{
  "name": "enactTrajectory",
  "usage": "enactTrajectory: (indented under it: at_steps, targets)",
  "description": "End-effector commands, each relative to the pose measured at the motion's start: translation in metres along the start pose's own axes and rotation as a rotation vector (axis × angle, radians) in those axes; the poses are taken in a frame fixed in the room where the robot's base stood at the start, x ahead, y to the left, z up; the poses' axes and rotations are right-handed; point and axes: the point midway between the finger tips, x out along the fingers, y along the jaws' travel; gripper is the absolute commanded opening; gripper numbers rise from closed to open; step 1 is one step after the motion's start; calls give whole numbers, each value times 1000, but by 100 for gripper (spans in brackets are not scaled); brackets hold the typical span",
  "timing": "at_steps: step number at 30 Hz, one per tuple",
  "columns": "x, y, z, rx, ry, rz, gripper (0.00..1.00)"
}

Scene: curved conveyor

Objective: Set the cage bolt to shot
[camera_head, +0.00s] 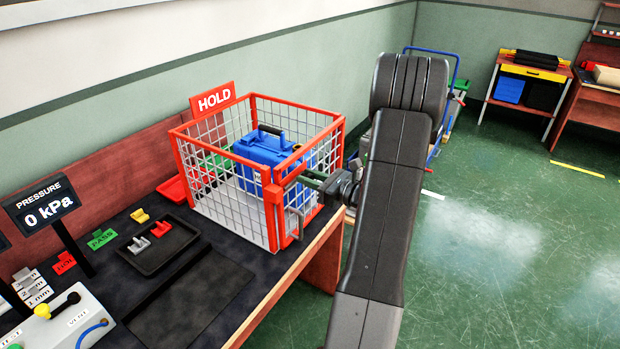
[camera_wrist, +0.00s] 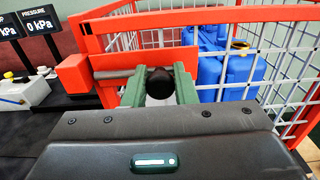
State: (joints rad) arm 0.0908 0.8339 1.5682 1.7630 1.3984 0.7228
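The cage (camera_head: 322,122) is a red-framed wire box on the bench, under a red HOLD sign (camera_head: 212,98). My gripper (camera_head: 308,180) is at its front right, by the red latch block (camera_head: 273,194). In the wrist view the cage bolt (camera_wrist: 113,75) is a grey rod with a black knob (camera_wrist: 160,82), lying level on a red plate. The red block (camera_wrist: 76,74) is to its left. My gripper's green fingers (camera_wrist: 160,88) flank the knob closely and look shut on it. Whether the rod's tip enters the block cannot be told.
A blue case (camera_head: 268,152) stands inside the cage. Left on the bench are a black tray (camera_head: 150,262) with small clips, a pressure display (camera_head: 42,205) and a valve box (camera_head: 65,325). Green floor lies open to the right.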

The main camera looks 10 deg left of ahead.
Motion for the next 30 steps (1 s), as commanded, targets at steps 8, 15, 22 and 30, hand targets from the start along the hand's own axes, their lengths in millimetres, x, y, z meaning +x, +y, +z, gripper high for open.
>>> enactTrajectory:
  at_steps: [8,15,22,30]
  targets:
    - [0,17,-2,1,0,1,0]
    - [0,40,0,0,0,1,0]
    - [0,41,0,2,1,3,0]
    - [0,40,0,1,1,2,44]
